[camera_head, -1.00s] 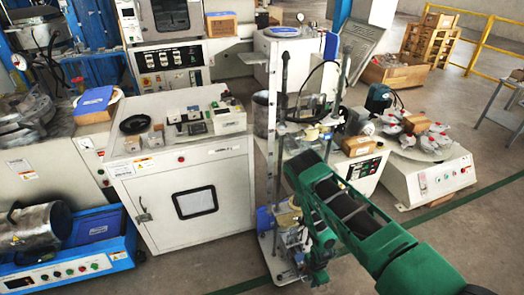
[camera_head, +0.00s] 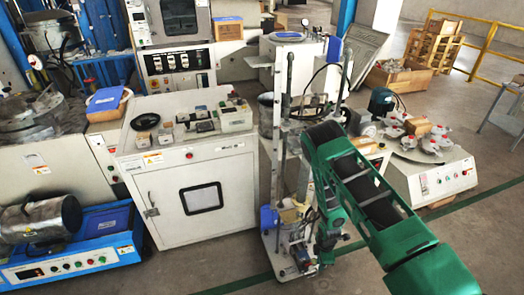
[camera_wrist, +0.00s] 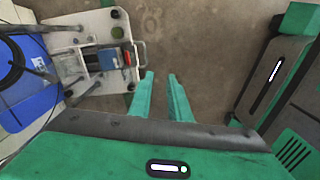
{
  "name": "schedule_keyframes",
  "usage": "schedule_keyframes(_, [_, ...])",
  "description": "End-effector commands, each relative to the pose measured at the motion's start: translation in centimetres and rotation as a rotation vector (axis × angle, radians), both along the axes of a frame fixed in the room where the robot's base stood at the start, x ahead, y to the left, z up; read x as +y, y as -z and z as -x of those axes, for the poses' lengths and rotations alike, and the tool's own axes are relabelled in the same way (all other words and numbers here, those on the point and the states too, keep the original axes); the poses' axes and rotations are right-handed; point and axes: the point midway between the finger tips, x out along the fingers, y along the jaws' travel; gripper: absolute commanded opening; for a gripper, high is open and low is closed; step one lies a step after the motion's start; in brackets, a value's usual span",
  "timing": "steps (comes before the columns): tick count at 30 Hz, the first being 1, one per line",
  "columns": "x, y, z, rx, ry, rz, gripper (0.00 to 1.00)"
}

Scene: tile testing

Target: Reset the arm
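My green and black arm (camera_head: 365,190) reaches in from the lower right of the head view and bends down at its far end. My gripper shows in the wrist view (camera_wrist: 161,76) as two green fingers with a clear gap between them. Nothing is held, and bare floor shows between and beyond the fingertips. In the head view the fingertips are hard to make out near the test stand's lower part.
A tall metal test stand (camera_head: 284,110) is close beside my arm on the left; its base plate (camera_wrist: 62,40) shows in the wrist view. A white cabinet (camera_head: 237,170) stands further left. A round-table machine (camera_head: 442,182) stands right. Open floor (camera_head: 480,240) lies at lower right.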

Motion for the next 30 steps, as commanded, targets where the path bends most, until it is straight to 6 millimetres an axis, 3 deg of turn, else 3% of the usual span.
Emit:
schedule_keyframes(6, [-2.0,-8.7,-3.5,-0.02,0.204,0.015,0.17])
schedule_keyframes(15, [-5.7,-20.9,-5.0,-0.036,0.508,0.032,0.17])
schedule_keyframes(23, [-9.1,-31.0,-3.7,-0.047,0.776,0.038,0.17])
schedule_keyframes(30, [-12.1,-39.5,-0.4,-0.054,1.027,0.038,0.17])
